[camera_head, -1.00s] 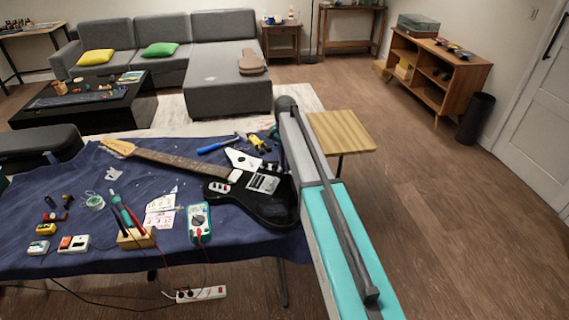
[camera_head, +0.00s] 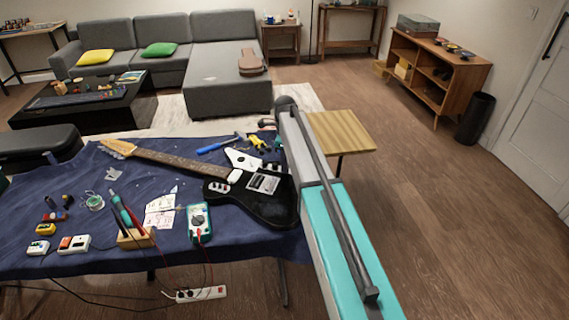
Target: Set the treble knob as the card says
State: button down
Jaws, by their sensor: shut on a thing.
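The black electric guitar (camera_head: 270,208) lies on the blue cloth, its neck pointing to the upper left. It has a white plate and pale pickups. The treble knob cannot be singled out; small dark parts at the guitar's right side lie close to my arm. White paper with printed marks (camera_head: 158,219) lies left of the guitar; this may be the card, but its text is too small to read. My arm crosses the guitar's right edge. Part of my wrist shows beyond the guitar's body, but my gripper's fingers are hidden behind the arm.
A multimeter (camera_head: 199,222) and a wooden tool holder (camera_head: 136,238) stand near the table's front edge. A wooden stool (camera_head: 342,132) stands right of the table.

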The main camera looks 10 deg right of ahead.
jog(key=shift+m, duration=0.9)
jog(key=c, duration=1.6)
grip_release()
jog(key=shift+r, duration=0.1)
notch_tip(320, 180, up, 14)
jog(key=shift+f+b, duration=0.2)
jog(key=shift+b, duration=1.05)
